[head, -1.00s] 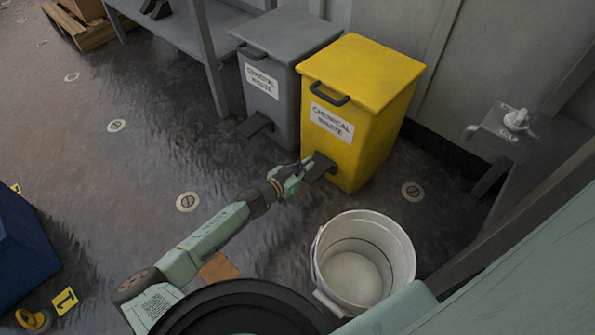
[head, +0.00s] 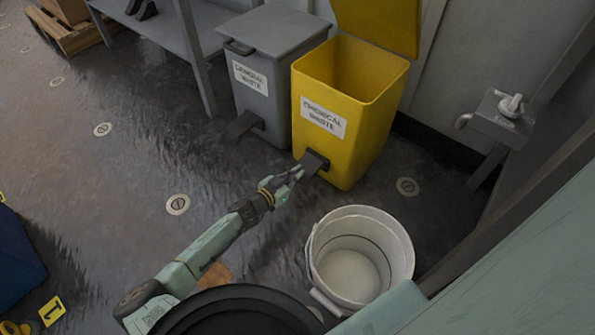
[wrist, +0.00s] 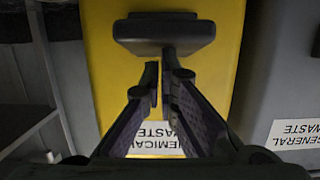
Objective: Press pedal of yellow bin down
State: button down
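The yellow bin (head: 352,110), labelled chemical waste, stands by the wall with its lid (head: 378,22) raised and its inside open to view. Its dark pedal (head: 313,162) juts from the lower front. My gripper (head: 298,170) is at the pedal in the head view, its tips at or over the front edge; exact contact is hard to see. In the wrist view, the yellow bin (wrist: 100,40) shows with its label upside down, and the pedal (wrist: 165,30) lies just beyond the fingertips. My gripper (wrist: 161,68) has its fingertips nearly together with nothing between them.
A grey general waste bin (head: 268,75) with its own pedal (head: 246,124) stands close left of the yellow bin. A white bucket (head: 360,258) stands on the floor to the front right. A grey shelf (head: 195,60) is at the back left. The floor at left is mostly clear.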

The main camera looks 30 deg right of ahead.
jog(key=shift+a+f+y, duration=0.15)
jog(key=shift+a+f, duration=0.05)
jog(key=shift+f, duration=0.3)
jog(key=shift+a+f+y, duration=0.15)
jog(key=shift+f, duration=0.35)
jog(key=v, duration=1.2)
jog(key=shift+r, duration=0.2)
jog(key=shift+d, duration=0.1)
